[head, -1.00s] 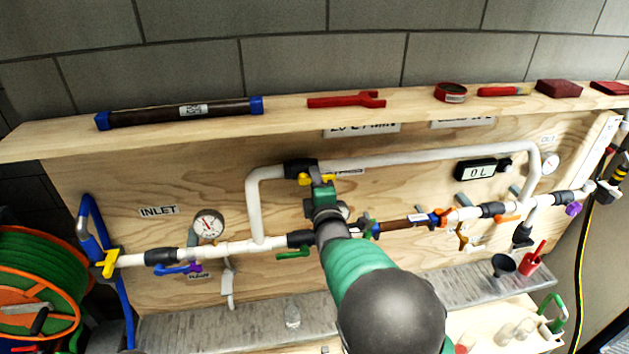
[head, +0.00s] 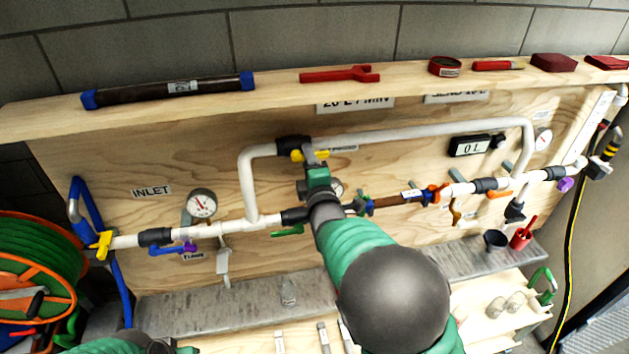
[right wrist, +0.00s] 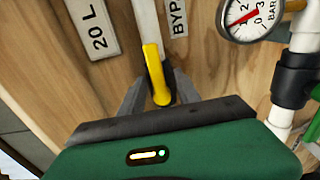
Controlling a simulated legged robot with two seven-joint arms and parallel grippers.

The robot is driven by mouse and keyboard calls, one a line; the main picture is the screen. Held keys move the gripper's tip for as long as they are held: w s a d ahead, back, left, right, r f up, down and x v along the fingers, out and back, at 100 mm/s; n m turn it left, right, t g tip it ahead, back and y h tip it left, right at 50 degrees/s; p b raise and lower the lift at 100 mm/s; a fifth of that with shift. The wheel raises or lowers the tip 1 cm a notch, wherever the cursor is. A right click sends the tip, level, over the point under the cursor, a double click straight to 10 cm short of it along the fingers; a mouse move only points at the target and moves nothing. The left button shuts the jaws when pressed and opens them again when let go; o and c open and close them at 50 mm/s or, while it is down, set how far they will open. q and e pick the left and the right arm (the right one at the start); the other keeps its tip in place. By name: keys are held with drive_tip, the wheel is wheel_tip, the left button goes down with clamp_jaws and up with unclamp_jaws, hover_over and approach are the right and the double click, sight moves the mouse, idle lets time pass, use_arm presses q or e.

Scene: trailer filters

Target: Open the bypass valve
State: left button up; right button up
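The bypass valve is a black fitting (head: 293,145) with a yellow handle (head: 297,155) on the raised white bypass pipe (head: 430,133). In the right wrist view the yellow handle (right wrist: 154,72) lies roughly in line with the pipe, beside the BYPASS label. My right gripper (right wrist: 158,85) is at the valve, one grey finger on each side of the handle. A narrow gap shows between the fingers and the handle, so it looks open around it. In the head view my right gripper (head: 314,160) partly covers the handle.
A pressure gauge (head: 201,204) and the lower white pipe (head: 215,229) sit left of my right arm. Other valve handles line the lower pipe. A wooden shelf (head: 275,88) with a red wrench (head: 340,75) juts out above the board. A green hose reel (head: 35,260) stands left.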

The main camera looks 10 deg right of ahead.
drive_tip(key=s+b, duration=0.2)
drive_tip(key=s, duration=1.3)
drive_tip(key=shift+s+f, duration=0.1)
drive_tip(key=s+d+f+m+g, duration=0.1)
drive_tip(key=s+f+m+g, duration=0.1)
drive_tip(key=f+m+g, duration=0.35)
drive_tip(key=s+d+f+m+g, duration=0.2)
drive_tip(key=s+f, duration=0.1)
drive_tip(key=f, duration=0.5)
drive_tip(key=s+d+f+m+g, duration=0.2)
drive_tip(key=s+f+m+g, duration=0.2)
drive_tip(key=s, duration=0.3)
drive_tip(key=s+d+f+m+g, duration=0.2)
drive_tip(key=s+f+m+g, duration=0.2)
drive_tip(key=s, duration=0.4)
drive_tip(key=f+m, duration=0.1)
drive_tip(key=m, duration=0.1)
drive_tip(key=shift+f+m, duration=0.3)
drive_tip(key=shift+m, duration=0.05)
drive_tip(key=shift+w+a, duration=0.1)
